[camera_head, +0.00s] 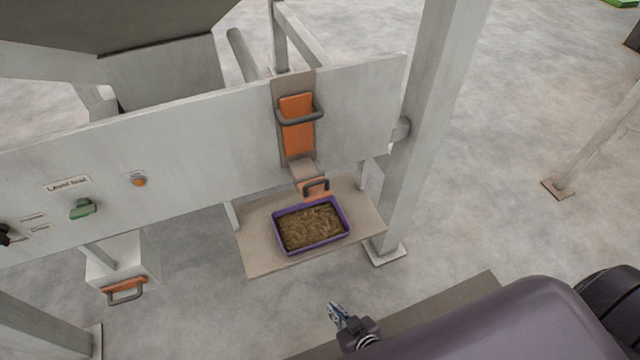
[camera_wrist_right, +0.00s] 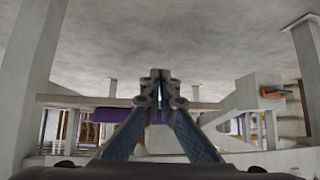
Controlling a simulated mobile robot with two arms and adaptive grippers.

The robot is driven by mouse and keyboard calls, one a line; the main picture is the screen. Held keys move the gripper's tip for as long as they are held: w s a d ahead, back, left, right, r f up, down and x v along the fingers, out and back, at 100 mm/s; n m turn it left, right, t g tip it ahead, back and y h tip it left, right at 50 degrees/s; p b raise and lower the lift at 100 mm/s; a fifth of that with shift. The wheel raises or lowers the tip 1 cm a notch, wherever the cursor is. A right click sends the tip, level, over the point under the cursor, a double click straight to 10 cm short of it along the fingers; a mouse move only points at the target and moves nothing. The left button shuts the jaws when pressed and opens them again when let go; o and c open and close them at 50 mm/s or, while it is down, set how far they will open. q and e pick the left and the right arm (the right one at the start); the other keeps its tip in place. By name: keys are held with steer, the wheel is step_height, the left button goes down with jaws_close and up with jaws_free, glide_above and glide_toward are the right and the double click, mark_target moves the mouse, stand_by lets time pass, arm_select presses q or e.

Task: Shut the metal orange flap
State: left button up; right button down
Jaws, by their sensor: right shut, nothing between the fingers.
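A small orange flap (camera_head: 313,196) with a dark handle is at the lower end of the short metal chute (camera_head: 303,170), above the back edge of a purple tray (camera_head: 346,233). A taller orange plate (camera_head: 297,137) with a grey bar handle is on the panel above it. A third orange piece (camera_head: 126,297) with a handle is on a pale box at lower left. My right gripper (camera_head: 334,309) is shut and empty, in front of and apart from the tray. Its closed fingertips (camera_wrist_right: 160,75) show in the wrist view. My left gripper is not in view.
The purple tray holds brown pellets and rests on a beige shelf (camera_head: 257,262). A grey post (camera_head: 425,110) stands right of the shelf. The pale panel (camera_head: 215,130) carries a green switch (camera_head: 83,208) and an orange button (camera_head: 139,181).

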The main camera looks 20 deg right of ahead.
steer(key=w+r+t, duration=0.3)
steer(key=w+r, duration=0.1)
steer(key=r, duration=0.6)
steer(key=w+r+t, duration=0.3)
steer(key=w+r, duration=0.2)
steer(key=r, duration=0.5)
step_height(320, 180, up, 17)
steer(key=m+t+h+p, duration=0.1)
steer(key=t+p, duration=0.1)
steer(key=t, duration=0.1)
glide_above(320, 196)
steer(key=shift+w+r, duration=0.1)
steer(key=shift+w, duration=0.05)
steer(key=f, duration=0.3)
steer(key=shift+s+f, duration=0.35)
steer(key=shift+f, duration=0.3)
